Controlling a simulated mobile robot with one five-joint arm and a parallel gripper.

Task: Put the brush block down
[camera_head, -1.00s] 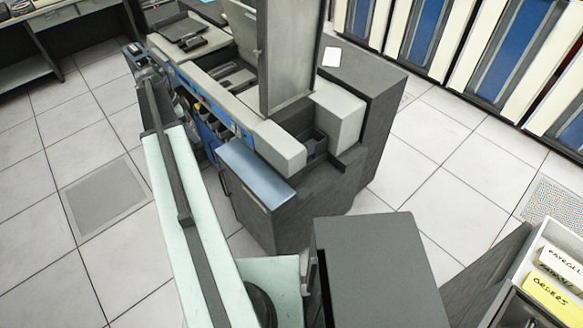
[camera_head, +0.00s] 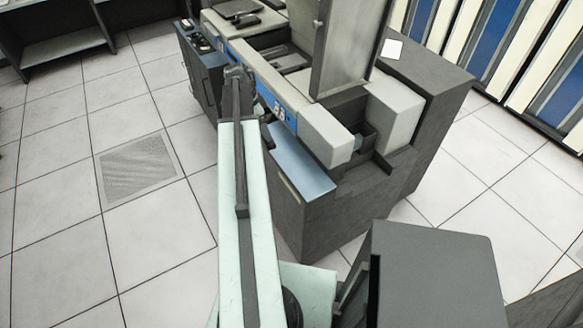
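My arm reaches away from me to the front side of a grey and blue card machine (camera_head: 325,130). The end of my arm, at my gripper (camera_head: 238,76), is small and dark in front of the machine's blue-trimmed edge. Its fingers cannot be made out, so whether they are open or shut does not show. I cannot pick out the brush block; it may be hidden by the wrist or too small. A blue-grey shelf (camera_head: 302,163) juts from the machine's near corner, to the right of my arm. A small bluish part (camera_head: 357,142) sits in the machine's recess.
A dark cabinet (camera_head: 430,270) stands close at the lower right. A dark box with controls (camera_head: 200,42) is at the machine's left end. A white card (camera_head: 392,49) lies on the machine's dark top. Tiled floor with a vent (camera_head: 137,165) is clear at left.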

